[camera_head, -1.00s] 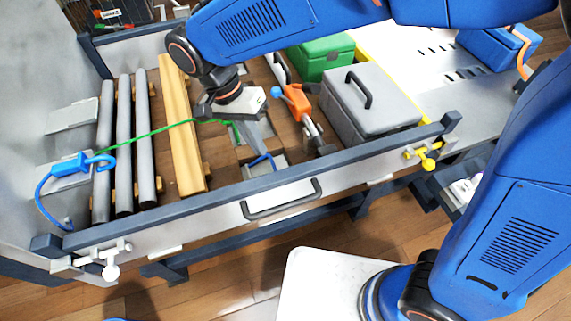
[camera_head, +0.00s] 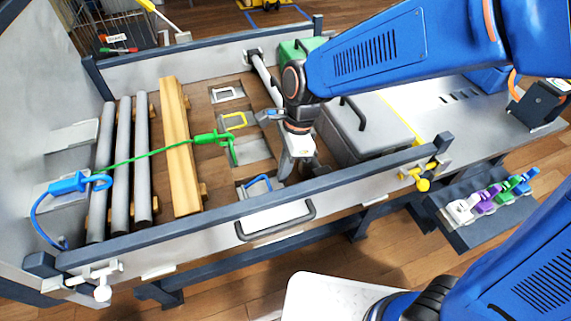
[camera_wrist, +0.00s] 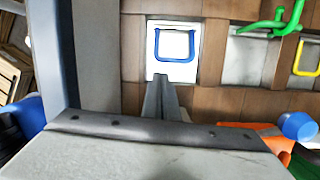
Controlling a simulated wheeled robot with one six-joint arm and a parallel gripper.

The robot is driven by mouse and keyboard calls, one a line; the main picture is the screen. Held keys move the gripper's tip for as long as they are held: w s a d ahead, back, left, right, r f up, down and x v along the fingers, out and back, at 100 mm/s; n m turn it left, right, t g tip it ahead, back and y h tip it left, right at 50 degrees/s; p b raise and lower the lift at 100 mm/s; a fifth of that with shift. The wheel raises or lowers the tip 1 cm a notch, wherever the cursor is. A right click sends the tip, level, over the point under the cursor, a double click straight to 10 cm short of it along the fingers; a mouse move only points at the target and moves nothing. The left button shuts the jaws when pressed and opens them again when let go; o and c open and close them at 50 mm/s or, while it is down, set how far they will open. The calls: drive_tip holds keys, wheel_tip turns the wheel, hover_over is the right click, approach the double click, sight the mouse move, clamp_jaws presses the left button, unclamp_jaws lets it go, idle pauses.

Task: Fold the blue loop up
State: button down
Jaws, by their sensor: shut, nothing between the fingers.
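The blue loop (camera_head: 258,182) is on a pale square plate in the wagon floor, close to the near side rail. The wrist view shows it as a squared blue loop (camera_wrist: 176,58) on its white plate. I cannot tell how far it is tilted. My gripper (camera_head: 284,172) is shut and empty, low over the floor just right of the loop in the head view. In the wrist view its fingertips (camera_wrist: 160,82) point at the loop's near edge, with no clear contact visible.
A green hook (camera_head: 212,138) on a green strap meets a green loop behind the blue one. A blue hook (camera_head: 68,185) hangs at left. Grey pipes (camera_head: 122,165) and timber (camera_head: 176,150) lie left. A grey case (camera_head: 365,130) stands right. The rail (camera_head: 250,198) is close.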

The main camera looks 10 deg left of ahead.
drive_tip(key=shift+x, duration=2.85)
drive_tip(key=shift+a+r, duration=0.1)
drive_tip(key=shift+r, duration=0.05)
drive_tip(key=shift+r+t+h, duration=0.15)
drive_tip(key=shift+t+h, duration=0.15)
drive_tip(key=shift+h, duration=0.1)
